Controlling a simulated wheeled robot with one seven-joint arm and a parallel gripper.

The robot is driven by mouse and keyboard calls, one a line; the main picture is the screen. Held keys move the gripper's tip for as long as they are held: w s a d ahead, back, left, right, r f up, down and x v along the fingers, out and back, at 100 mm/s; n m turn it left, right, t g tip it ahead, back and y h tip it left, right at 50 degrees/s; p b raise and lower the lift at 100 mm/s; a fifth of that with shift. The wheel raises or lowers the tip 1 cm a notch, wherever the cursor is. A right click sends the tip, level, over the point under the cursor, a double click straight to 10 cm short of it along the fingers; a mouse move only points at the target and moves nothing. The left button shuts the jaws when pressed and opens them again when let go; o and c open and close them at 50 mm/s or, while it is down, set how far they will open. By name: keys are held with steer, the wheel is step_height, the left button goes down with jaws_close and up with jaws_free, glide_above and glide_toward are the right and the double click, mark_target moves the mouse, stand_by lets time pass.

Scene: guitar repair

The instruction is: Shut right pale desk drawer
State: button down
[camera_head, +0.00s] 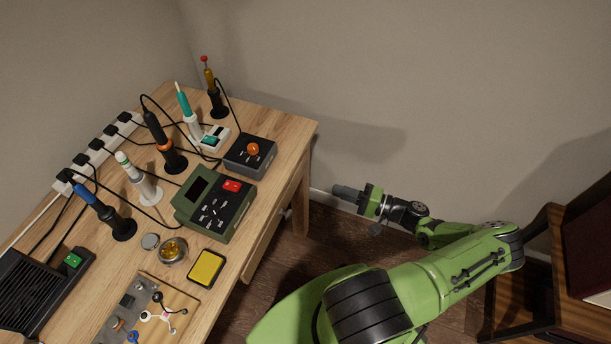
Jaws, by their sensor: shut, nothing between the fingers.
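The pale wooden desk (285,128) stands on the left, seen from above. Under its right-hand edge part of a pale drawer (262,246) shows, with what looks like a small knob near its far end. The desktop hides most of it, so I cannot tell how far it stands out. My gripper (338,190) is shut and empty. It is to the right of the desk's far leg, apart from the desk and drawer, pointing left towards them.
Several soldering irons on stands, a green station (214,204), a dark box with an orange knob (249,154) and a yellow sponge tray (206,267) crowd the desktop. A dark wooden cabinet (530,300) stands at right. Bare floor lies between desk and my arm.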

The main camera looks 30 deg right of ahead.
mark_target(297, 177)
steer(key=b+x, duration=0.1)
steer(key=x, duration=0.9)
steer(key=shift+w+a+f, duration=0.15)
steer(key=shift+w, duration=0.15)
